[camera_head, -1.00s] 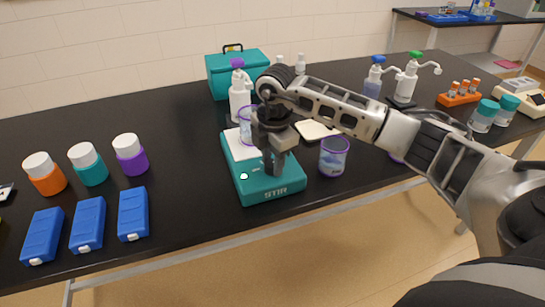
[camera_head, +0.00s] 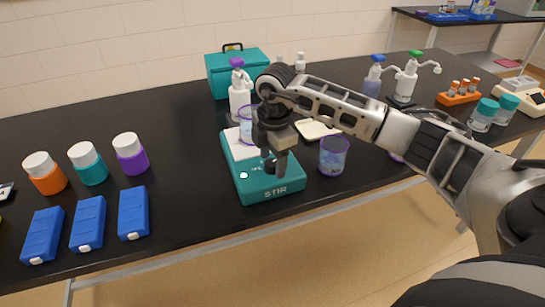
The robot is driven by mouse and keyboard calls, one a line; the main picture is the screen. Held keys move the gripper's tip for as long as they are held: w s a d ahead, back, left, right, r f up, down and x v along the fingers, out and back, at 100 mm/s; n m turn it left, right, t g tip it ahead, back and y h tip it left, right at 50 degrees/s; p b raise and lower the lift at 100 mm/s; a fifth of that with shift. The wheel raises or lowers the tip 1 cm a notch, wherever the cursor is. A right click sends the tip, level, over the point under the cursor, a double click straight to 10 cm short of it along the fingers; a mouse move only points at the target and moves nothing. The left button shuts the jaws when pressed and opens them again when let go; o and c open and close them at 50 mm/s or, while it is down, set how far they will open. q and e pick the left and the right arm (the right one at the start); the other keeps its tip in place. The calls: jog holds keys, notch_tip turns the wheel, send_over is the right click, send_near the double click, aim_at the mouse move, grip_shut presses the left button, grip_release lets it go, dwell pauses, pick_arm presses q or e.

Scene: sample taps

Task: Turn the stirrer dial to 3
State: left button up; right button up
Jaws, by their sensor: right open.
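The teal stirrer (camera_head: 250,188) stands near the front edge of the black table, with "STIR" on its front face. A clear beaker (camera_head: 246,125) stands on its white top plate, partly behind my gripper. My right gripper (camera_head: 275,172) points down over the front of the stirrer and is open. The dial is at or behind the fingertips and I cannot make out its setting. A small light spot shows on the stirrer's front left. I cannot tell whether the fingers touch the dial. My left gripper is not in view.
A purple-tinted beaker (camera_head: 333,155) stands close to the right of the stirrer. Several capped jars and blue boxes (camera_head: 133,213) stand at the left. Table between them and the stirrer is clear.

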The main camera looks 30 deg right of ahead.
aim_at(274, 165)
notch_tip(274, 165, up, 16)
jog(key=s, duration=0.1)
jog(key=shift+b, duration=0.45)
jog(key=shift+f, duration=0.1)
